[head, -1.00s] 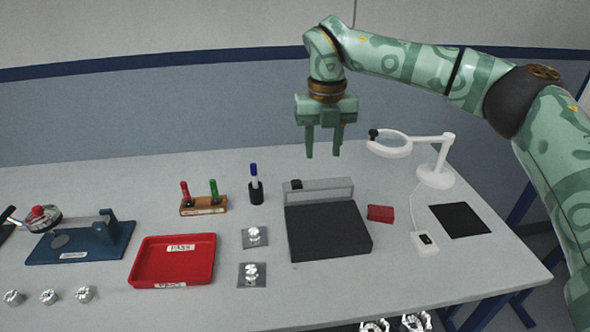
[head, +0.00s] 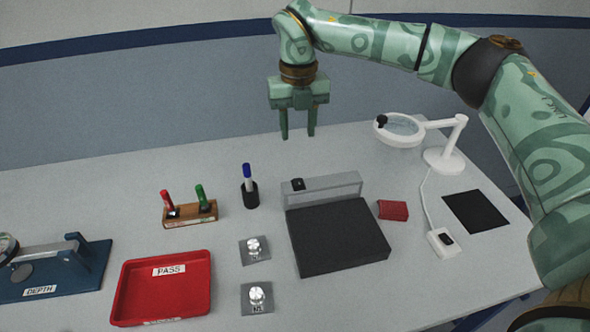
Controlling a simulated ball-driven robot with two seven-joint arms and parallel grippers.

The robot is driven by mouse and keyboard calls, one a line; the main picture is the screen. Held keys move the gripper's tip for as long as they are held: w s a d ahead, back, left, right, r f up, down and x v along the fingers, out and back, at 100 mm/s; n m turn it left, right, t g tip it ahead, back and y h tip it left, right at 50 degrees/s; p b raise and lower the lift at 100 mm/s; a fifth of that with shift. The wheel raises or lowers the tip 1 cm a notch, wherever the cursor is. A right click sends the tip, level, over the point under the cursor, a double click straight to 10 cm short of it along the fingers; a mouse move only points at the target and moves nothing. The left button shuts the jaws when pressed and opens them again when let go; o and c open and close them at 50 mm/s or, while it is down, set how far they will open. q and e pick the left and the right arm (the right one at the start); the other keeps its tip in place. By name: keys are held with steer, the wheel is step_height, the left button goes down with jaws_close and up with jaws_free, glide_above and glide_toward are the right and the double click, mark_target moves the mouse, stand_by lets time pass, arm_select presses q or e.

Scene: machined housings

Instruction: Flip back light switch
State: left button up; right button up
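The back light is a dark flat panel (head: 335,238) with a raised grey bar (head: 335,188) along its far edge. A small black switch (head: 298,184) sits on the left end of that bar. Which way the switch is tipped is too small to tell. My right gripper (head: 298,136) points down with its two fingers apart and nothing between them. In the picture it is straight above the switch, clear of it. My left gripper is not in view.
A white magnifier lamp (head: 445,160) stands at the right, its cord running to a white switch box (head: 443,242). A red block (head: 393,210) lies beside the panel. A blue-capped pen in a black holder (head: 250,195) stands left of the bar. A red tray (head: 120,290) is front left.

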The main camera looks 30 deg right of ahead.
mark_target(297, 179)
step_height(297, 179, down, 13)
steer(key=b, duration=0.3)
steer(key=shift+w, duration=0.1)
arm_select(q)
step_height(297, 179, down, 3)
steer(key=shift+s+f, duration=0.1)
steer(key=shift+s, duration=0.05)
arm_select(e)
steer(key=shift+r, duration=0.1)
